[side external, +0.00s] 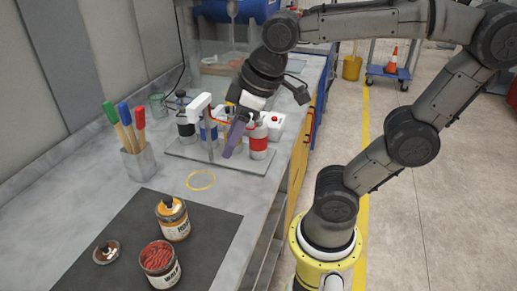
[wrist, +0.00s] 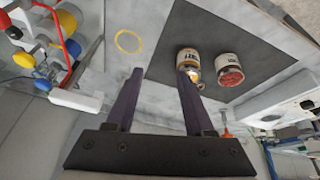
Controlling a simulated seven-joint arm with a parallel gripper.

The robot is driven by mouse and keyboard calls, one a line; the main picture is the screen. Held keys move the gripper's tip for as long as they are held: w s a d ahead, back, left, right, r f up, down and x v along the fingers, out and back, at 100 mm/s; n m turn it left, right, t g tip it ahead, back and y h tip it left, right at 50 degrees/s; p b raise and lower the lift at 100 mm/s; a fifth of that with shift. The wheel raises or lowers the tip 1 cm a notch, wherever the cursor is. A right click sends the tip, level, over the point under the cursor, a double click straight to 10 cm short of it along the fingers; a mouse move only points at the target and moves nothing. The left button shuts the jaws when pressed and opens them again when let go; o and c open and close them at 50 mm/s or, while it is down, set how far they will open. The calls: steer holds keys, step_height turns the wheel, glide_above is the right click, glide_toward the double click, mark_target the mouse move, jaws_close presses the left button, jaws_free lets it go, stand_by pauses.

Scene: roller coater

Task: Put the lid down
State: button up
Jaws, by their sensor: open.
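A lid (side external: 106,252) with a dark knob lies on the dark mat in the side view, left of an open can of red contents (side external: 159,263). An orange-topped can (side external: 173,219) with a dark knob on top stands behind the red one. In the wrist view the red can (wrist: 229,69) and the orange-topped can (wrist: 188,58) stand beyond the right finger, which partly covers the latter; the loose lid is not clear there. My gripper (wrist: 160,72) is open with nothing between its fingers. In the side view my gripper (side external: 235,139) is over the equipment plate, away from the cans.
The dark mat (side external: 100,222) lies on the grey bench. A yellow ring (side external: 200,180) marks clear bench between mat and equipment plate (side external: 185,153). A pot of brushes (side external: 138,163) stands at left.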

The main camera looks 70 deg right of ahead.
steer(key=s+d+f+m, duration=0.1)
steer(key=s+f+m, duration=0.2)
steer(key=s, duration=0.2)
steer(key=shift+d+t, duration=0.35)
steer(key=shift+t, duration=0.05)
